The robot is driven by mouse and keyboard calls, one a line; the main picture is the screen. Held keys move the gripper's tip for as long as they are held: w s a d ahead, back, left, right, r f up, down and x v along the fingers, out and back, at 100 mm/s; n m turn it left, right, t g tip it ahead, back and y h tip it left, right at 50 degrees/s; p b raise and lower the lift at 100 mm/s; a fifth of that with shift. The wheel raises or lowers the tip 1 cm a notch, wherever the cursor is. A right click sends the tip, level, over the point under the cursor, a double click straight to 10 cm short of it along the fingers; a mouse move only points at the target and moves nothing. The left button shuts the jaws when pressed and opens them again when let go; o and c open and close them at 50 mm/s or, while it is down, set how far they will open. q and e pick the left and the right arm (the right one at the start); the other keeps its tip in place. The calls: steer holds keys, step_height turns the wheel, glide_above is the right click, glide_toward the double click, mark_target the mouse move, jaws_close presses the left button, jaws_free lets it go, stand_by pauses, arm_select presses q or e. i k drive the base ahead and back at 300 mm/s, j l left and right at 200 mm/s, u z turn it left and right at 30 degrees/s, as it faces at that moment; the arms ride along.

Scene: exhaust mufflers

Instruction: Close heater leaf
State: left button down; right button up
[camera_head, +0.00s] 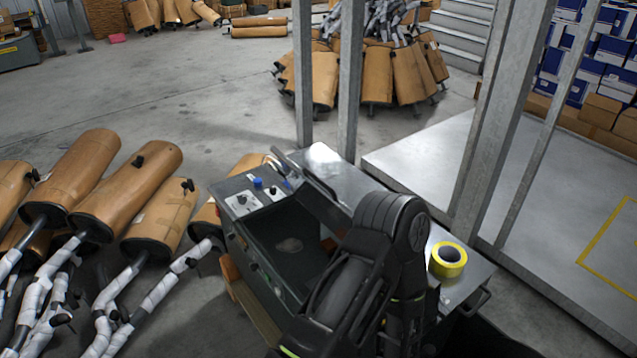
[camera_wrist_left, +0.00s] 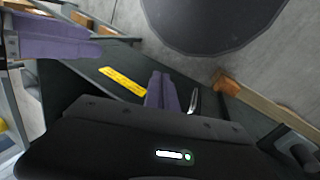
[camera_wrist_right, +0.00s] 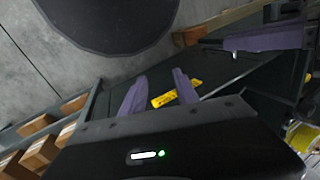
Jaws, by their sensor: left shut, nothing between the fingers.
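The heater is a dark box-shaped machine (camera_head: 240,238) with a control panel (camera_head: 255,202) and a dark recessed area in its top. A narrow metal-edged flap or bar (camera_head: 318,185) rises at its back; I cannot tell surely if this is the leaf. Dark panels with a yellow label show in both wrist views. My left gripper (camera_wrist_left: 165,92) is shut and empty, over the dark panel, near a small shiny handle (camera_wrist_left: 193,101). My right gripper (camera_wrist_right: 160,88) is open and empty, its fingers apart before the yellow label (camera_wrist_right: 164,98). My black arm hides the machine's middle in the head view; both fingertips are hidden there.
A yellow tape roll (camera_head: 448,259) lies on the machine's right top. Wrapped mufflers (camera_head: 125,195) lie close on the left. Metal posts (camera_head: 350,80) stand behind the machine, and a grey platform (camera_head: 560,230) is at right. The floor at upper left is open.

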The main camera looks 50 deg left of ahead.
mark_target(321, 200)
steer(key=u, duration=1.75)
steer(key=i+j, duration=0.1)
steer(key=j, duration=0.5)
steer(key=i+j, duration=0.1)
steer(key=j, duration=0.55)
steer(key=z, duration=1.2)
